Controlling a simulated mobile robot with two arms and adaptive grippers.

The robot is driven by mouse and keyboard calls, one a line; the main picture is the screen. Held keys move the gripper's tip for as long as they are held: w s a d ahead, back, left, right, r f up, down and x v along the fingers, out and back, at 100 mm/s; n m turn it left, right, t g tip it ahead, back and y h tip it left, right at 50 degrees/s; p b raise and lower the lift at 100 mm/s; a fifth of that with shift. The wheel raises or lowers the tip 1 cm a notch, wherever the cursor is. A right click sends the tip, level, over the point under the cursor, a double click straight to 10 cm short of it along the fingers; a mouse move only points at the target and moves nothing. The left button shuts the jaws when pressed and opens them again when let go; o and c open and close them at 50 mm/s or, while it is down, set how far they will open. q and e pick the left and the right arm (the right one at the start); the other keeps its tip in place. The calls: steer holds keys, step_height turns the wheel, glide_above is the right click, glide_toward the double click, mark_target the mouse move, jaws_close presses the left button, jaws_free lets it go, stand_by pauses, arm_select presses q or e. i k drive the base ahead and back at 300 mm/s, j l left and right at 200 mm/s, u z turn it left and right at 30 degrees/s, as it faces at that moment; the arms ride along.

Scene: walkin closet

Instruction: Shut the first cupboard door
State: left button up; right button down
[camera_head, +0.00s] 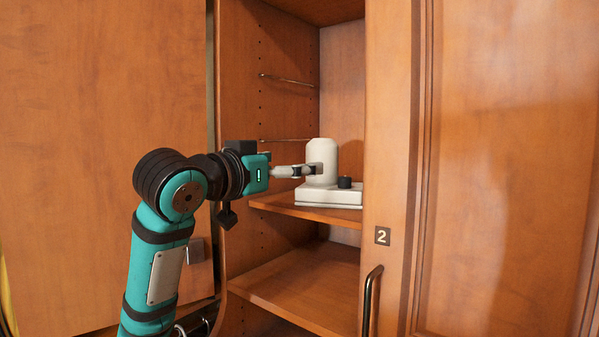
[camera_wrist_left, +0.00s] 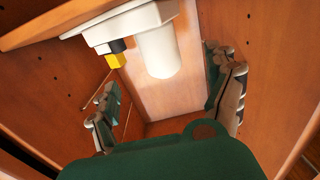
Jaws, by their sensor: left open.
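The first cupboard stands open, and its brown wooden door (camera_head: 90,100) appears to be the large panel swung out at the left of the head view. No number shows on that panel. My left gripper (camera_head: 308,171) is at the cupboard opening, level with the middle shelf, in front of a white device (camera_head: 322,150). In the left wrist view my left gripper (camera_wrist_left: 166,105) has its fingers spread wide with nothing held between them. The white device (camera_wrist_left: 158,50) shows beyond the fingers; whether they touch it I cannot tell. My right gripper is not in view.
The door marked 2 (camera_head: 500,120) looks shut at the right, with a dark bar handle (camera_head: 371,300). The device stands on the middle shelf (camera_head: 300,209). A lower shelf (camera_head: 300,285) is empty where visible. Metal rods (camera_head: 286,80) cross the cupboard's side wall.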

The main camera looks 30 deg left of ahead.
mark_target(89, 89)
steer(key=k+j, duration=0.1)
steer(key=k, duration=0.65)
steer(key=k+j, duration=0.15)
steer(key=k, duration=0.6)
